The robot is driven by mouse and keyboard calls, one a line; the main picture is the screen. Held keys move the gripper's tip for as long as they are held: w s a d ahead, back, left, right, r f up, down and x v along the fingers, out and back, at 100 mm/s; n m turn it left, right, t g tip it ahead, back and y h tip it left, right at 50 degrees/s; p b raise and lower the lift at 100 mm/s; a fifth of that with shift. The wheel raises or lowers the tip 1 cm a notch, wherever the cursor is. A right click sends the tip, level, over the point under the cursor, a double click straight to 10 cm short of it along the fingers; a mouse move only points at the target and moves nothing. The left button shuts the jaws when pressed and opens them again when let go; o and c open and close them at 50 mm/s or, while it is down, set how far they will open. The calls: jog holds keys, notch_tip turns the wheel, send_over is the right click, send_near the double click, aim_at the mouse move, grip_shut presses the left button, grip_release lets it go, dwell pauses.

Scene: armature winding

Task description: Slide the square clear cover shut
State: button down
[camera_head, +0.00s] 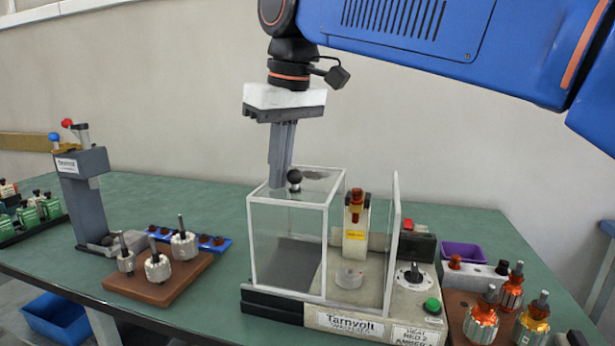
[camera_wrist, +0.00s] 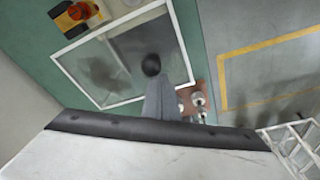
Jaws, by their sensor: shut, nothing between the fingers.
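The square clear cover (camera_head: 288,240) is a see-through box with white edges and a black ball knob (camera_head: 294,178) on top. It stands at the left part of the Tarnvoll machine base (camera_head: 345,320), left of the round grey seat (camera_head: 349,277), which is uncovered. In the wrist view, I see the cover's white-edged top (camera_wrist: 105,105) and the knob (camera_wrist: 151,65). My gripper (camera_head: 279,188) is shut and empty, pointing down at the cover's top beside the knob, on its left in the head view. Its fingertips (camera_wrist: 158,85) overlap the knob's edge; I cannot tell whether they touch.
An upright clear panel (camera_head: 391,245) stands right of the seat, with an orange-topped post (camera_head: 356,215) behind it. A black dial (camera_head: 412,273) and green button (camera_head: 432,306) are farther right. A brown board with armatures (camera_head: 160,280) and a grey press (camera_head: 83,195) stand left.

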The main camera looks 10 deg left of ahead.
aim_at(332, 195)
jog(key=shift+s+d+f, duration=0.15)
jog(key=shift+d, duration=1.45)
jog(key=shift+s+d+f, duration=0.1)
jog(key=shift+d+f, duration=0.05)
jog(key=shift+d, duration=1.5)
jog(key=shift+s+d+f, duration=0.15)
jog(key=shift+d, duration=1.45)
jog(key=shift+a+r, duration=0.2)
jog(key=shift+r, duration=0.35)
jog(key=shift+a+v, duration=0.1)
jog(key=shift+v, duration=0.6)
jog(key=shift+a+v, duration=0.15)
jog(key=shift+v, duration=0.5)
jog(key=r, duration=0.2)
jog(key=a+r, duration=0.1)
jog(key=r, duration=0.1)
jog(key=shift+w+a+r, duration=0.15)
jog(key=shift+w, duration=0.1)
